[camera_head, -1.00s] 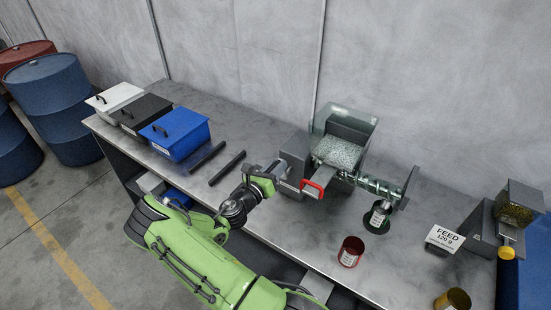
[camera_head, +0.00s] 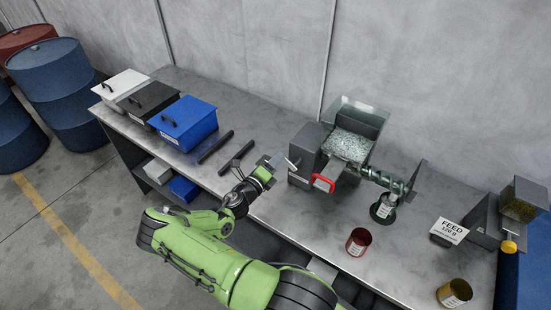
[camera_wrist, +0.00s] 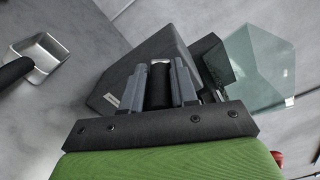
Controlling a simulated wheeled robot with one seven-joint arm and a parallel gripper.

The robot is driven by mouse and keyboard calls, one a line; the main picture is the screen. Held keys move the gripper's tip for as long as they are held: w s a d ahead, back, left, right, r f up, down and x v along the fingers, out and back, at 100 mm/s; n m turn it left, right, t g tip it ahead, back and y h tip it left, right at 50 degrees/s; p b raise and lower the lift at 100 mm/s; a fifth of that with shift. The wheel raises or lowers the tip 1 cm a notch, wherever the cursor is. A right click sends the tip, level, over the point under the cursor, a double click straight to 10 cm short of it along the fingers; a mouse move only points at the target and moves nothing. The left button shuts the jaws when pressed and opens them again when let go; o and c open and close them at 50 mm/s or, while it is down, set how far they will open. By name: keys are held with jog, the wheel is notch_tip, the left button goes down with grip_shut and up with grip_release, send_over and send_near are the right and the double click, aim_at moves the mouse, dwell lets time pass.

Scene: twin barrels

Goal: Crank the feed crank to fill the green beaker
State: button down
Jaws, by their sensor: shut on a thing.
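The green beaker (camera_head: 377,213) stands on the bench below the outlet end of a clear screw feeder (camera_head: 375,178). Its fill level cannot be made out. A hopper (camera_head: 372,125) of pale granules sits above the feeder, with a dark grey housing (camera_head: 306,147) at its left. My gripper (camera_head: 277,162) is at the housing's left side. In the wrist view my gripper (camera_wrist: 160,88) is shut on a black cylindrical grip (camera_wrist: 160,82), seemingly the feed crank's handle, between its two fingers. The rest of the crank is mostly hidden. A red handle (camera_head: 323,183) projects from the feeder's front.
A red beaker (camera_head: 357,243) and a yellow beaker (camera_head: 454,293) stand near the front edge. A sign (camera_head: 449,231) reads FEED 120 g. Two black bars (camera_head: 214,146) lie left of my gripper, beside a blue box (camera_head: 186,125). A second small hopper (camera_head: 520,199) is far right.

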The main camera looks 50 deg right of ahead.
jog(key=shift+d+r+n, duration=0.1)
jog(key=shift+n, duration=0.3)
jog(key=c, duration=0.9)
grip_release()
jog(key=shift+s+r, duration=0.1)
jog(key=shift+s, duration=0.05)
jog(key=a, duration=0.5)
jog(key=s+a+b, duration=0.1)
jog(key=a, duration=0.4)
jog(key=a+b, duration=0.1)
jog(key=a, duration=0.4)
jog(key=shift+s+a, duration=0.15)
jog(key=shift+a, duration=0.25)
